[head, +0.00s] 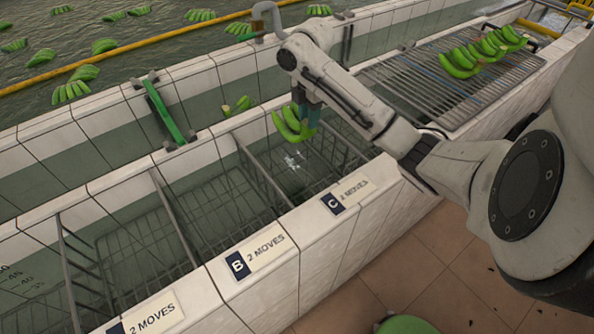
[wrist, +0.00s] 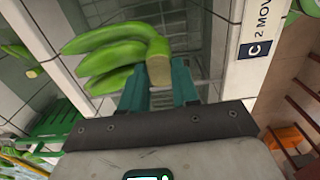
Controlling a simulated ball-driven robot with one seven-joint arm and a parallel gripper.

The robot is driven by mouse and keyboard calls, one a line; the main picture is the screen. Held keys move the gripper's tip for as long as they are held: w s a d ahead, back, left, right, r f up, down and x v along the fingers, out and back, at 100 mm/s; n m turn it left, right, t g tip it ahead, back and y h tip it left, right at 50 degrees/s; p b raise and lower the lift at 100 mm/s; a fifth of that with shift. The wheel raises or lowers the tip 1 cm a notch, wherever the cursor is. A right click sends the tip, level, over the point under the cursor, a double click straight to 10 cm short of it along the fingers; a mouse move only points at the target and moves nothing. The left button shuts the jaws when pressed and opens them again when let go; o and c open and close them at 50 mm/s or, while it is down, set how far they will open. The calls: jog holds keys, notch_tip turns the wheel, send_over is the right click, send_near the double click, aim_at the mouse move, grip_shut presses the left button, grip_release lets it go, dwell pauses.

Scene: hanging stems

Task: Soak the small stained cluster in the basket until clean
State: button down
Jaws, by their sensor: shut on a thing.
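A small green banana cluster (head: 292,125) hangs from my gripper (head: 307,110) over the wire basket compartment labelled C (head: 333,203). In the wrist view, the teal fingers of my gripper (wrist: 160,88) are shut on the stem end of the cluster (wrist: 120,55), whose fingers point left. No stain can be made out on the sides that show. White glints lie on the water below the cluster. The C label (wrist: 255,48) is right of the cluster in the wrist view. I cannot tell whether the cluster touches the water.
Basket B (head: 237,264) and another compartment lie to the left, without fruit. A slatted metal rack (head: 440,95) holds larger clusters (head: 485,50) at upper right. A green bracket (head: 165,115) crosses the tiled wall. Several clusters float in the pool behind. Tiled floor lies in front.

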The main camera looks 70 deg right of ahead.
jog(key=shift+r, duration=2.55)
jog(key=shift+d, duration=0.1)
